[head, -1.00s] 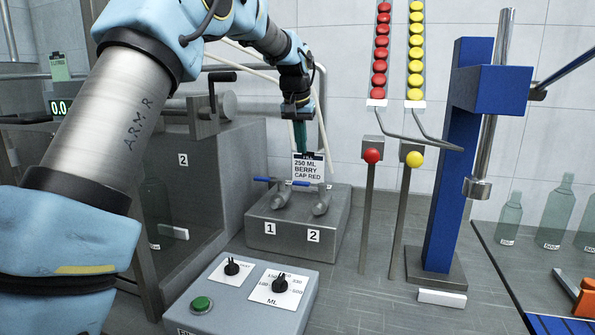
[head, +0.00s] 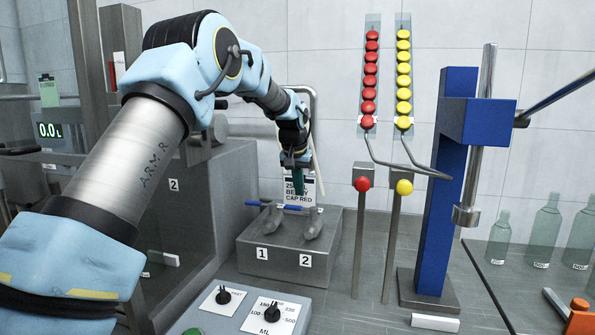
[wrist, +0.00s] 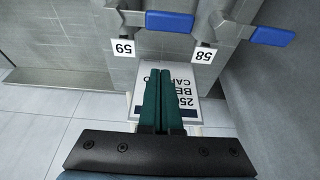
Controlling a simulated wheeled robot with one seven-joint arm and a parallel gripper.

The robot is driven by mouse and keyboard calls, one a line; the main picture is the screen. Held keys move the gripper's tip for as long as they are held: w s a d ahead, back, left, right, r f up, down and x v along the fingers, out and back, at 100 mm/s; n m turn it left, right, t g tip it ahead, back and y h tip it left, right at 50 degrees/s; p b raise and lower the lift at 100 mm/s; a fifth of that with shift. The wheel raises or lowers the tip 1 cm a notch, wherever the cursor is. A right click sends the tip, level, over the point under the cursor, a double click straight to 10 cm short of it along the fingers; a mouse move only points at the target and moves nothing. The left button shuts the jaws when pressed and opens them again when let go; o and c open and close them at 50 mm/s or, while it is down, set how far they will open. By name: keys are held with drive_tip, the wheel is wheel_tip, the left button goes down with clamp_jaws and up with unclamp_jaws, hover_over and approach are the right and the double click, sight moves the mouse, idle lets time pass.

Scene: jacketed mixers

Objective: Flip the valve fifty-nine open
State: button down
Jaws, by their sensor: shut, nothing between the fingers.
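Two valves with blue lever handles stand on a grey block (head: 285,261). In the wrist view, where the sign's print is upside down, one tag reads 59 (wrist: 124,47). The blue lever (wrist: 169,20) beside it points right. The other tag reads 58 (wrist: 203,55), with its own blue lever (wrist: 272,36) to the right. In the head view the levers show at left (head: 258,204) and right (head: 292,207). My gripper (head: 299,192) is shut and empty, just above and behind the right lever. Its green fingers (wrist: 162,75) point toward the valves and appear apart from both levers.
A printed sign (head: 300,213) stands behind the block, partly covered by my fingers. Posts with red (head: 362,184) and yellow (head: 404,187) knobs and a blue press (head: 444,190) stand to the right. A dial box (head: 262,318) is in front.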

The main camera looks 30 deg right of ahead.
sight(293, 207)
drive_tip(key=shift+x, duration=1)
drive_tip(key=shift+s+a+p, duration=0.75)
drive_tip(key=shift+s+a, duration=0.2)
drive_tip(key=shift+s, duration=0.1)
drive_tip(key=shift+s+a+f, duration=0.1)
drive_tip(key=shift+s+a, duration=0.25)
drive_tip(key=shift+s, duration=0.05)
